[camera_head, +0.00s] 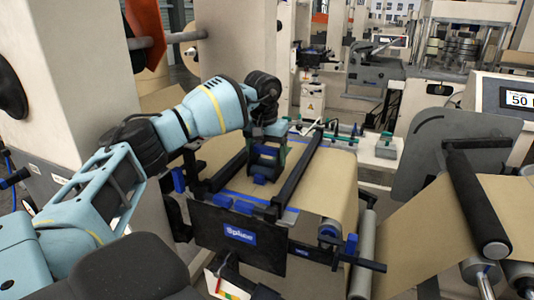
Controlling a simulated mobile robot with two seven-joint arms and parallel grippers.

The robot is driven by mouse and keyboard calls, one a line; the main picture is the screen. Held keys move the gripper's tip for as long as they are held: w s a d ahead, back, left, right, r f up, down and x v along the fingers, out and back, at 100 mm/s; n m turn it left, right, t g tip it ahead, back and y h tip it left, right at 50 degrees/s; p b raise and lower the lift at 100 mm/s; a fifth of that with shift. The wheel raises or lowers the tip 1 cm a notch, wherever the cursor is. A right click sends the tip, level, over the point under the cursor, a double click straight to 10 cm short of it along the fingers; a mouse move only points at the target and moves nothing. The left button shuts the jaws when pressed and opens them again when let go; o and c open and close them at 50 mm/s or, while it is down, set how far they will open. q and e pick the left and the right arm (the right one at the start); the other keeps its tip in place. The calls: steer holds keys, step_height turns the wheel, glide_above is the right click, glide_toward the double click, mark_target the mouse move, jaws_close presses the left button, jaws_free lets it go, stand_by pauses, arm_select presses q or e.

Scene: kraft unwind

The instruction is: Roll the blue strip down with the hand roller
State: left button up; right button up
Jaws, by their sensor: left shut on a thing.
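My left gripper (265,170) reaches in from the left and points down over the splice table, between its two dark side bars. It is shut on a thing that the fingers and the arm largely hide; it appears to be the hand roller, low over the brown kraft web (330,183). The blue strip (246,196) runs across the web near the table's front edge, just in front of the gripper. I cannot tell whether the roller touches the strip. My right gripper is not in view.
A dark front plate with a blue label (240,235) hangs below the table edge. Dark side bars (297,180) flank the web. A black roller (477,205) and a grey plate stand at right. A side shelf (375,150) holds small green-handled items behind.

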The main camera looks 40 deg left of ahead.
arm_select(q)
steer(key=shift+s+f, duration=0.2)
steer(key=shift+s, duration=0.05)
steer(key=shift+s+d, duration=0.1)
steer(key=shift+s+d+f, duration=0.15)
steer(key=shift+s, duration=0.3)
steer(key=c, duration=0.5)
steer(key=shift+s+d, duration=0.35)
steer(key=shift+d, duration=0.1)
steer(key=shift+s, duration=0.1)
steer(key=shift+c, duration=0.2)
